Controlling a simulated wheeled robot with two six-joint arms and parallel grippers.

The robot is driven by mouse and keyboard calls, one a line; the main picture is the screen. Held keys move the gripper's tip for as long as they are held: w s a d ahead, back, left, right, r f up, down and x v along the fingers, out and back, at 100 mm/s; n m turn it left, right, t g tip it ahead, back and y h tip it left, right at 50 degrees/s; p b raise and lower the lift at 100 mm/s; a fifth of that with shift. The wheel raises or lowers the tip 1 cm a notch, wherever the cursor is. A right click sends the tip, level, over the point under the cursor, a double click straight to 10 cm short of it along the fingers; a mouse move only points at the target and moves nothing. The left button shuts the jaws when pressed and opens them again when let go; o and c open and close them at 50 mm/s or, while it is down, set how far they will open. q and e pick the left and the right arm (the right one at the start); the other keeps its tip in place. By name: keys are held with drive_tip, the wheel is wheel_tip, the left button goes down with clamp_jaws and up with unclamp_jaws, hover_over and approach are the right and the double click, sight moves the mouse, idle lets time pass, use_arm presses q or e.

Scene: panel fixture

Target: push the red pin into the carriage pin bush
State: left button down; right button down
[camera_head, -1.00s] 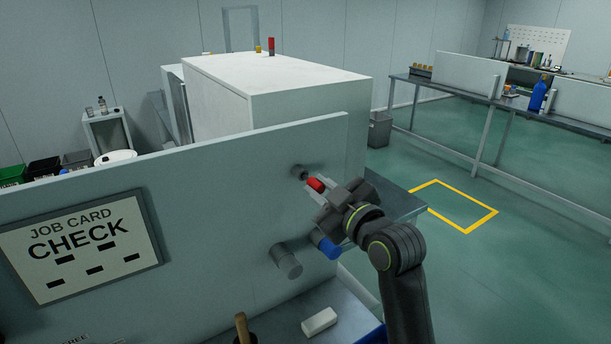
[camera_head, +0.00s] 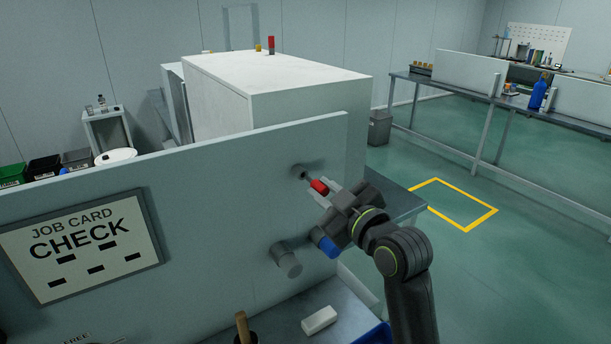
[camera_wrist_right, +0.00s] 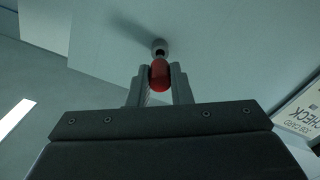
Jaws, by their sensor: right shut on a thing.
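The red pin (camera_head: 319,187) is held in front of the grey panel, its red grip between the fingers of my right gripper (camera_head: 321,193). The carriage pin bush (camera_head: 301,171) is a short grey round boss with a dark mouth on the panel face, just up and left of the pin. In the right wrist view the red pin (camera_wrist_right: 160,76) lies between the two fingers (camera_wrist_right: 160,82), in line with the bush (camera_wrist_right: 160,46). A small gap shows between the red grip and the bush; I cannot tell whether the pin's tip is inside. My left gripper is out of view.
Below on the panel are a grey cylinder (camera_head: 287,263) and a blue knob (camera_head: 327,246), close under my right gripper. A white block (camera_head: 319,321) and a wooden handle (camera_head: 241,326) are on the lower bench. A job card board (camera_head: 83,246) hangs at left.

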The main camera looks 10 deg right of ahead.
sight(325, 192)
drive_tip(key=shift+s, duration=0.1)
drive_tip(key=shift+p+v, duration=0.7)
drive_tip(key=shift+v, duration=1.75)
drive_tip(key=c, duration=2)
unclamp_jaws()
clamp_jaws()
